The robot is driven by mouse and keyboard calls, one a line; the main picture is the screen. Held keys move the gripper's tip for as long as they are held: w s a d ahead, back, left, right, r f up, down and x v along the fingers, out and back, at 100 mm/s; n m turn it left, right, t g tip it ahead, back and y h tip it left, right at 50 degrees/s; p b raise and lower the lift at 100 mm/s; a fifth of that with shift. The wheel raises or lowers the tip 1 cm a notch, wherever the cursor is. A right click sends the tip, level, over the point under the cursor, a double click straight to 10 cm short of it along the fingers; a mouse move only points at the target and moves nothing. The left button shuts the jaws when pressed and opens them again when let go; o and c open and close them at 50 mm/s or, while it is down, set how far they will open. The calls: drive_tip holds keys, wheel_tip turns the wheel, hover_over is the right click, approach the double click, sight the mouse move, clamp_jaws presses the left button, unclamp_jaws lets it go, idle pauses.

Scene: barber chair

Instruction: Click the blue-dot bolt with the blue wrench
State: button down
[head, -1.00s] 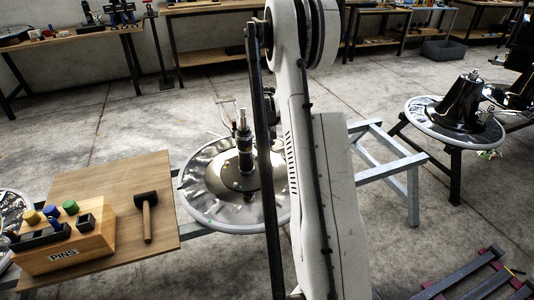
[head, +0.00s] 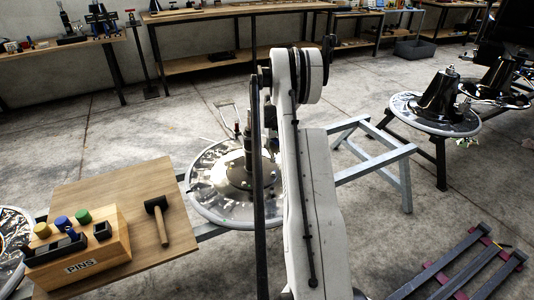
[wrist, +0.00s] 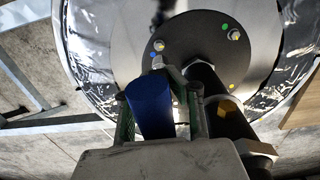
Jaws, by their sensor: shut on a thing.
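In the wrist view, my gripper (wrist: 160,94) is shut on the blue wrench (wrist: 151,108), its blue handle between the two fingers. The grey wrench head points up the picture, close below the blue-dot bolt (wrist: 158,45) on the dark round base plate. The blue dot shows just beside that bolt. I cannot tell whether the wrench touches it. In the head view, my arm hides the gripper and wrench.
The chair base disc (head: 208,202) carries a dark upright column (head: 249,155). At left, a wooden board (head: 105,190) holds a mallet (head: 158,222) and a PINS block (head: 85,265) with coloured pegs. A grey metal frame (head: 372,172) extends right of the disc.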

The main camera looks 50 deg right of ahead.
sight(274, 157)
drive_tip(key=shift+s+d, duration=0.1)
drive_tip(key=shift+s, duration=0.05)
drive_tip(key=shift+f+b, duration=2.15)
drive_tip(key=shift+f, duration=1.05)
drive_tip(key=shift+f+b, duration=0.7)
drive_tip(key=shift+b, duration=0.05)
drive_tip(key=m, duration=0.3)
drive_tip(key=shift+b, duration=0.35)
drive_tip(key=shift+m, duration=0.8)
